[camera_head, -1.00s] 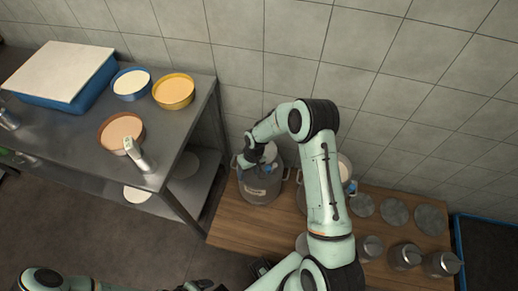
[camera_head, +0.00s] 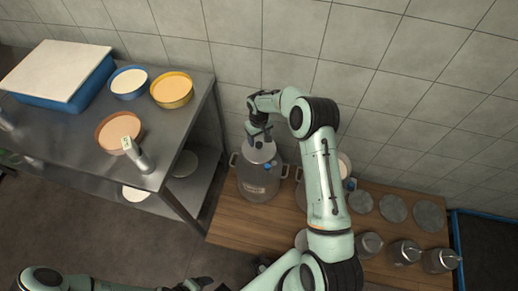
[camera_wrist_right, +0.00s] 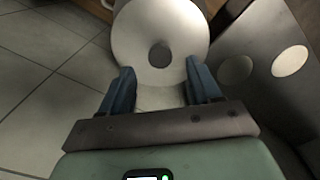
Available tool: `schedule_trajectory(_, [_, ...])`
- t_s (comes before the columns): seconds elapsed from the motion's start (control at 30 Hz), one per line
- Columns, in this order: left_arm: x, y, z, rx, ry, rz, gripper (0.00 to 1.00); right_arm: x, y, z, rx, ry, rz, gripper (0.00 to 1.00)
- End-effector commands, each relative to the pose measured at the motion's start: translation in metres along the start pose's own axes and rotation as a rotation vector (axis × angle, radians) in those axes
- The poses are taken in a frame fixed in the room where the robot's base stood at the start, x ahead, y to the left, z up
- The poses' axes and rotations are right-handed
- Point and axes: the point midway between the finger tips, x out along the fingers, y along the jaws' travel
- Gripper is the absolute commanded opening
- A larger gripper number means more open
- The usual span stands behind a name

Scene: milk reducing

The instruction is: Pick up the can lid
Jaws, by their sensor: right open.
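A grey metal can (camera_head: 262,184) with side handles stands on the wooden table. Its pale round can lid (camera_head: 262,152) shows at the top of the can. In the right wrist view the can lid (camera_wrist_right: 185,28) is a pale disc with a dark round spot (camera_wrist_right: 160,55) at its middle. My right gripper (camera_head: 260,137) is over the far side of the lid. In the right wrist view its two blue fingers (camera_wrist_right: 160,80) are open and apart, with the dark spot ahead of the gap between them. My left gripper (camera_head: 198,284) is at the bottom edge, partly cut off.
A second can is mostly hidden behind my right arm. Round grey discs (camera_head: 394,208) and small metal jars (camera_head: 404,252) are on the wooden table (camera_head: 232,222) to the right. A steel table (camera_head: 70,140) with several pans stands left. A tiled wall is behind.

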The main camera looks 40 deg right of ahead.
Motion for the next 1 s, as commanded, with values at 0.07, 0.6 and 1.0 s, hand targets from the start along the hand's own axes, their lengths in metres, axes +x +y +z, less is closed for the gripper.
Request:
schedule_trajectory(0.07, [-0.002,0.001,-0.001,0.0,0.001,0.0,0.83,0.009,-0.001,0.001,0.0,-0.004,-0.002,0.63])
schedule_trajectory(0.6, [-0.008,0.004,-0.003,0.002,0.005,0.002,0.83,0.051,0.0,0.002,0.0,0.0,0.0,0.63])
schedule_trajectory(1.0, [-0.008,0.004,-0.003,0.002,0.005,0.002,0.83,0.051,0.0,0.002,0.0,0.0,0.0,0.0])
